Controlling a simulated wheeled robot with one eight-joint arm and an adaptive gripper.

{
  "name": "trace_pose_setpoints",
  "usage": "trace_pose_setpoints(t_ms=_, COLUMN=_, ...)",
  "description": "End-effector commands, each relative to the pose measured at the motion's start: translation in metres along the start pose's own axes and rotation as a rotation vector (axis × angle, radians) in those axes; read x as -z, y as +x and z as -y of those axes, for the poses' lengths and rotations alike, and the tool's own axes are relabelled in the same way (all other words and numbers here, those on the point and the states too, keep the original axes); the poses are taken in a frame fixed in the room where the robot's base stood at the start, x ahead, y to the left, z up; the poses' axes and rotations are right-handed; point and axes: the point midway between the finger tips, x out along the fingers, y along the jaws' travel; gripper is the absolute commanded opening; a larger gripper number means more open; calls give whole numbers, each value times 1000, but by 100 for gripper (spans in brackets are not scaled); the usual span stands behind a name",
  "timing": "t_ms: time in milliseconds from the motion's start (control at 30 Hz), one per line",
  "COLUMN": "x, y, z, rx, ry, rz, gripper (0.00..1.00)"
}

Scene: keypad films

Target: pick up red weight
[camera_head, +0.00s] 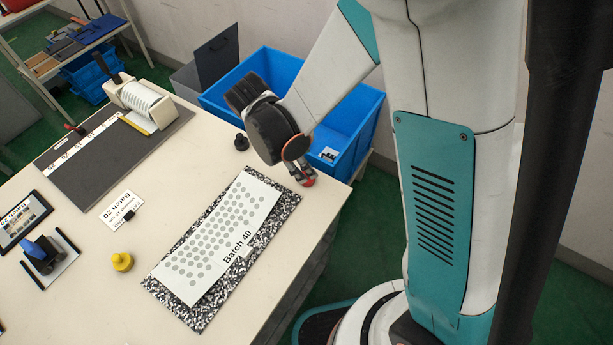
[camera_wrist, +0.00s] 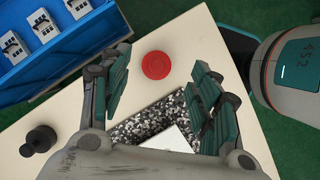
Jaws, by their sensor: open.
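The red weight (camera_wrist: 156,65) is a round disc seen from above in the wrist view, standing on the cream table near its corner. In the head view it is a small red patch (camera_head: 309,182), partly hidden by my fingers. My gripper (camera_wrist: 161,62) is open, with one dark green finger on each side of the weight in the picture. Clear gaps show between the weight and both fingers. In the head view my gripper (camera_head: 299,170) is low over the table corner, close to the weight.
A speckled board (camera_head: 182,313) with a "Batch 40" sheet (camera_head: 215,240) lies beside the weight. A black weight (camera_head: 241,142) and a yellow weight (camera_head: 122,262) stand on the table. A blue bin (camera_head: 222,97) is just beyond the table edge.

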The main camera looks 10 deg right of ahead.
Motion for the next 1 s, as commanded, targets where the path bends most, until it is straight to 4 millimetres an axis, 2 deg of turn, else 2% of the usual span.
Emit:
trace_pose_setpoints(t_ms=233, x=3, y=15, z=-1, rx=0, ry=0, rz=0, gripper=57)
trace_pose_setpoints(t_ms=500, x=8, y=52, z=-2, rx=1, ry=3, rz=0, gripper=57)
trace_pose_setpoints(t_ms=767, x=7, y=56, z=-1, rx=0, ry=1, rz=0, gripper=57)
trace_pose_setpoints(t_ms=800, x=7, y=56, z=-1, rx=0, ry=1, rz=0, gripper=54)
trace_pose_setpoints(t_ms=1000, x=7, y=56, z=-1, rx=0, ry=1, rz=0, gripper=9)
